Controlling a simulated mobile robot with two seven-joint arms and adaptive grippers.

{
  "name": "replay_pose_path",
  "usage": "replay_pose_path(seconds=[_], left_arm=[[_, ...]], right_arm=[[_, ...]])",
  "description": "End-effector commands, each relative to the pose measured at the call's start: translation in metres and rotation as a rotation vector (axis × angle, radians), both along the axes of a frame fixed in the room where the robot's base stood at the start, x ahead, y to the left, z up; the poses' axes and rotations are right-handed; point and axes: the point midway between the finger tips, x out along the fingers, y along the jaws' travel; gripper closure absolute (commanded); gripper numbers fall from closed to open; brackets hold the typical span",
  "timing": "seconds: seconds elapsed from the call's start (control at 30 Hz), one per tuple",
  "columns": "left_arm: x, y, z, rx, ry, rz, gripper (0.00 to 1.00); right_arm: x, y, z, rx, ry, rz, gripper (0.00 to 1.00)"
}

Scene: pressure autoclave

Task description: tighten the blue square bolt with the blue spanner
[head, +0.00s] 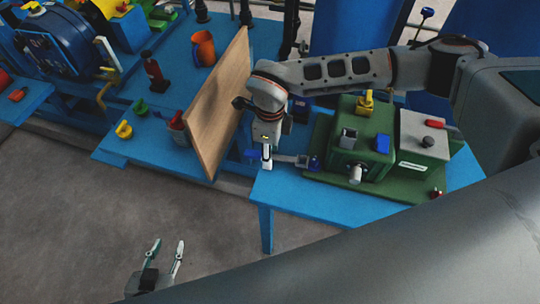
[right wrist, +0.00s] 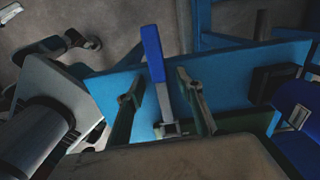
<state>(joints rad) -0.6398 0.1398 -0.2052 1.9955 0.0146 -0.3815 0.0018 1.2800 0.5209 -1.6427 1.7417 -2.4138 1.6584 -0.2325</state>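The blue spanner has a blue handle (head: 252,154) and a grey shank (head: 287,158) in the head view; it also shows in the right wrist view (right wrist: 153,52). Its grey end points at the blue square bolt (head: 314,163) on the near left of the green block's base. I cannot tell whether its jaw sits around the bolt. My right gripper (head: 266,156) is over the spanner. In the right wrist view its two fingers stand apart, one on each side of the spanner, with gaps visible. My left gripper (head: 163,262) is open and empty over the floor.
The green block (head: 350,155) stands on a blue table (head: 300,195) beside a grey box (head: 422,140). A wooden board (head: 216,105) stands upright just left of my right gripper. The grey floor is clear.

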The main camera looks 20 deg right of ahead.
Motion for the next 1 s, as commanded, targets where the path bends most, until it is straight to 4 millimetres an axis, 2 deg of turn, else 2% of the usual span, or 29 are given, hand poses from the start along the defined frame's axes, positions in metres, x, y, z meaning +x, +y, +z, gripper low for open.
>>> replay_pose_path(seconds=[0.13, 0.27, 0.3, 0.73, 0.87, 1.0], left_arm=[[0.002, 0.0, 0.002, 0.0, -0.004, 0.0, 0.64], [0.002, 0.0, 0.002, 0.001, -0.005, 0.001, 0.64], [0.002, 0.0, 0.002, 0.001, -0.005, 0.001, 0.64], [0.001, 0.001, 0.0, 0.002, 0.0, 0.0, 0.64], [0.001, 0.001, 0.001, 0.001, 0.001, 0.001, 0.64], [0.002, 0.0, 0.004, -0.002, -0.002, 0.002, 0.64]], right_arm=[[0.0, 0.0, 0.001, 0.0, -0.001, 0.0, 0.64], [0.0, 0.0, 0.001, 0.0, -0.001, 0.0, 0.98], [0.0, 0.0, 0.001, 0.0, -0.001, 0.0, 1.0], [0.001, 0.0, 0.007, 0.001, -0.002, 0.0, 1.0], [0.001, 0.0, 0.018, 0.0, -0.004, -0.001, 1.0], [0.002, 0.0, 0.043, 0.001, -0.007, 0.0, 1.0]])
